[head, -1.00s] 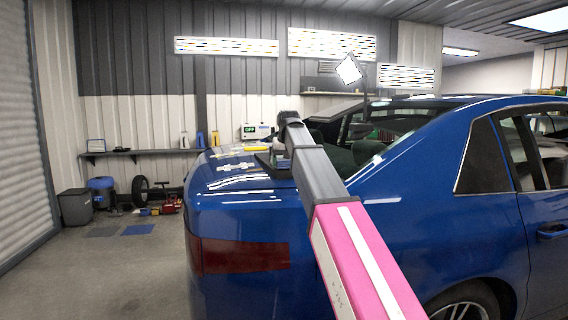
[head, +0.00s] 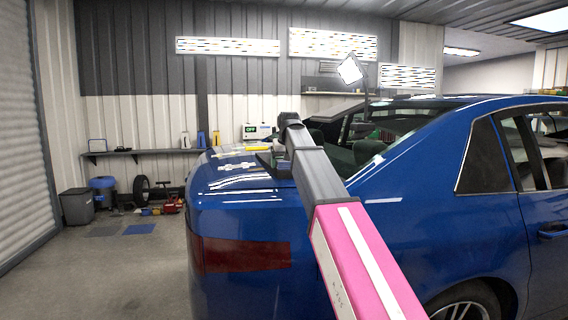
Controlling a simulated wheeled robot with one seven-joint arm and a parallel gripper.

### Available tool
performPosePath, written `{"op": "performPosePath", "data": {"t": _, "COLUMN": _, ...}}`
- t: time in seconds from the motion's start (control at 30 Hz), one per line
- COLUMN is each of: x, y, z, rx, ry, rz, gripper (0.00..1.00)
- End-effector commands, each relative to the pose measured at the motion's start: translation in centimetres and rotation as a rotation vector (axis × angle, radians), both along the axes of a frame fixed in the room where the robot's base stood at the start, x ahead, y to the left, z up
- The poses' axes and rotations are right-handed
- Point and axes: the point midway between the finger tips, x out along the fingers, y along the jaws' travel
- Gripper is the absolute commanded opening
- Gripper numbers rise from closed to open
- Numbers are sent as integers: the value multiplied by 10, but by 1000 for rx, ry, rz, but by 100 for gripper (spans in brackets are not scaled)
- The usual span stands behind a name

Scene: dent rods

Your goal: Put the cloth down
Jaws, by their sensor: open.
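My arm reaches from the lower right over the blue car's boot lid (head: 215,182). My gripper (head: 274,161) is at the far end of the arm, low over the lid. It is small and partly hidden by my own arm, and its jaws are open. I cannot make out a cloth for certain. A flat yellow item (head: 258,149) lies on the lid just beyond my gripper. Small white pieces (head: 236,167) lie on the lid to its left.
The car's roof and rear window (head: 372,150) rise to the right of my arm. A wall shelf (head: 140,153) with bottles, a grey bin (head: 77,206) and a tyre (head: 141,188) stand at the back left. A lamp (head: 350,69) stands behind the car. The floor at left is mostly clear.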

Motion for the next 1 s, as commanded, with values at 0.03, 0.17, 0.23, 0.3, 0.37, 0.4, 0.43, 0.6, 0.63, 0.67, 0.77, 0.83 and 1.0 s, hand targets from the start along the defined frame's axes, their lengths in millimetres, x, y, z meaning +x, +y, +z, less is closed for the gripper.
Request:
{"op": "performPosePath", "data": {"t": 0.03, "x": -3, "y": -5, "z": -9, "rx": -9, "ry": 16, "rz": -8, "gripper": 99}}
{"op": "performPosePath", "data": {"t": 0.17, "x": -3, "y": -6, "z": -8, "rx": -9, "ry": 18, "rz": -10, "gripper": 99}}
{"op": "performPosePath", "data": {"t": 0.23, "x": -3, "y": -6, "z": -4, "rx": -10, "ry": 17, "rz": -10, "gripper": 99}}
{"op": "performPosePath", "data": {"t": 0.3, "x": -5, "y": -7, "z": 4, "rx": -10, "ry": 15, "rz": -10, "gripper": 99}}
{"op": "performPosePath", "data": {"t": 0.37, "x": -9, "y": -7, "z": 13, "rx": -10, "ry": 13, "rz": -10, "gripper": 99}}
{"op": "performPosePath", "data": {"t": 0.4, "x": -11, "y": -7, "z": 21, "rx": -9, "ry": 12, "rz": -9, "gripper": 99}}
{"op": "performPosePath", "data": {"t": 0.43, "x": -13, "y": -7, "z": 27, "rx": -7, "ry": 11, "rz": -8, "gripper": 99}}
{"op": "performPosePath", "data": {"t": 0.6, "x": -24, "y": -8, "z": 61, "rx": -5, "ry": 7, "rz": -7, "gripper": 99}}
{"op": "performPosePath", "data": {"t": 0.63, "x": -26, "y": -9, "z": 67, "rx": -6, "ry": 7, "rz": -6, "gripper": 99}}
{"op": "performPosePath", "data": {"t": 0.67, "x": -29, "y": -9, "z": 73, "rx": -5, "ry": 7, "rz": -6, "gripper": 99}}
{"op": "performPosePath", "data": {"t": 0.77, "x": -34, "y": -10, "z": 89, "rx": -4, "ry": 6, "rz": -6, "gripper": 99}}
{"op": "performPosePath", "data": {"t": 0.83, "x": -38, "y": -11, "z": 98, "rx": -4, "ry": 6, "rz": -6, "gripper": 99}}
{"op": "performPosePath", "data": {"t": 1.0, "x": -43, "y": -12, "z": 112, "rx": -4, "ry": 6, "rz": -4, "gripper": 99}}
